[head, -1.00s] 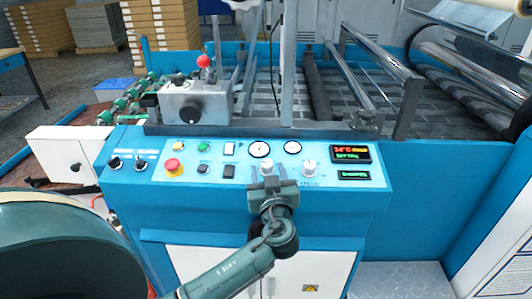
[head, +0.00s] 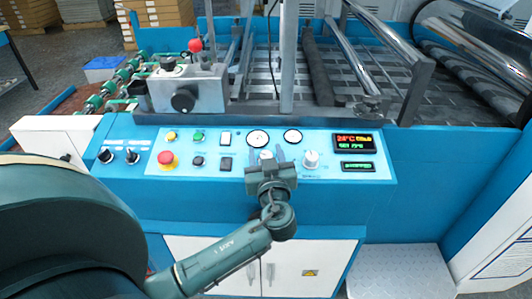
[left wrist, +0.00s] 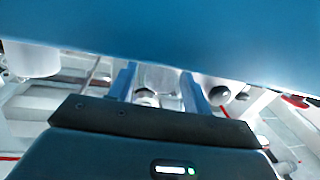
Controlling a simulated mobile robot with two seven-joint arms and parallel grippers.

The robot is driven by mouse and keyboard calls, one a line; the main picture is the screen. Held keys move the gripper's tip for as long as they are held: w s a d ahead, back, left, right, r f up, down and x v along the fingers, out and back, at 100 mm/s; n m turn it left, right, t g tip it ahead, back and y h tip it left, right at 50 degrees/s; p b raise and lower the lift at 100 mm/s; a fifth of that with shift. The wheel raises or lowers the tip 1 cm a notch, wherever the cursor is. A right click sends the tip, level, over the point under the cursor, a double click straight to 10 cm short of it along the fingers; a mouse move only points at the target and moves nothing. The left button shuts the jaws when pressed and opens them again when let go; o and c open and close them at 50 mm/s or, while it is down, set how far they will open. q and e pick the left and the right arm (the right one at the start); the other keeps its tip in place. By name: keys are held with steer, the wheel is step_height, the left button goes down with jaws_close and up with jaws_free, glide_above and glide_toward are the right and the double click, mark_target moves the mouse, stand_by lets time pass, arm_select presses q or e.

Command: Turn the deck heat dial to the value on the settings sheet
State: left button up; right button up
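My left gripper (head: 266,157) is at the blue control panel (head: 225,180), with one finger on each side of a pale dial (head: 266,155) below the left round gauge. The fingers stand apart with the dial between them, and I cannot see firm contact. In the left wrist view, the two blue fingers of the left gripper (left wrist: 158,84) flank a pale, rounded part. A red and green display (head: 354,142) reads about 24°C; its smaller text is blurred. I cannot read the dial's marks or identify a settings sheet. My right gripper is out of view.
A second white knob (head: 311,159) stands close to the right of the gripper. A red emergency button (head: 167,160) and several small buttons lie to its left. Two black switches (head: 132,155) are further left. Rollers and a metal frame rise behind the panel.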

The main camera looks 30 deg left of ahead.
arm_select(q)
steer(key=c, duration=0.9)
steer(key=shift+f+m+t+h, duration=0.1)
steer(key=shift+m+t+h, duration=0.2)
steer(key=shift+h, duration=0.1)
